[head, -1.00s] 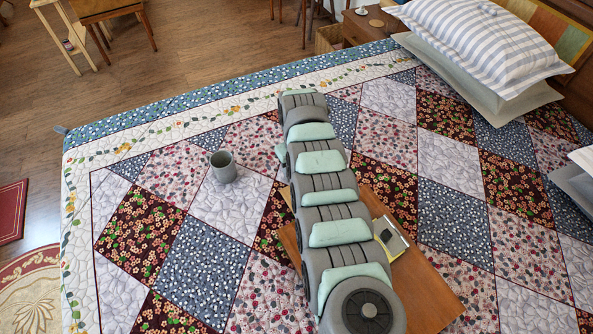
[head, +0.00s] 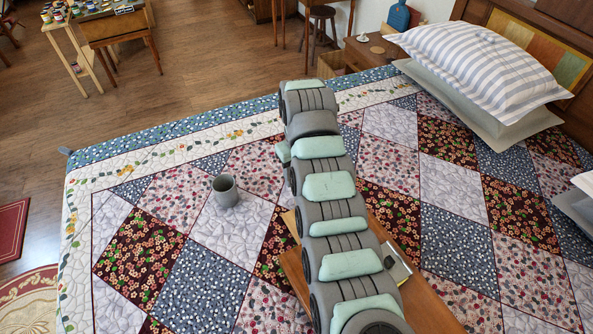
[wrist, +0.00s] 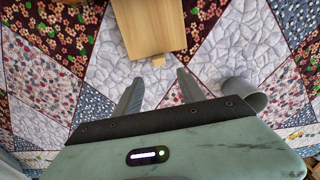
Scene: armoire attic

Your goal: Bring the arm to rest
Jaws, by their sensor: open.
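My arm (head: 330,200), grey with pale green pads, stretches over the patchwork quilt (head: 225,225) from the bottom of the head view toward the bed's far edge. The arm hides my gripper in the head view. In the wrist view my gripper (wrist: 159,76) is open, its two fingers apart with nothing between them. It points toward a wooden piece with a small knob (wrist: 150,25), which lies past the fingertips. A grey mug (head: 225,190) stands upright on the quilt, left of the arm. It also shows right of the fingers in the wrist view (wrist: 245,94).
A wooden board (head: 428,305) lies on the bed, partly under the arm, with a small metal-edged object (head: 395,262) on it. Striped (head: 485,62) and grey pillows lie at upper right. A small table (head: 110,27) stands on the floor beyond the bed. The quilt at left is mostly clear.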

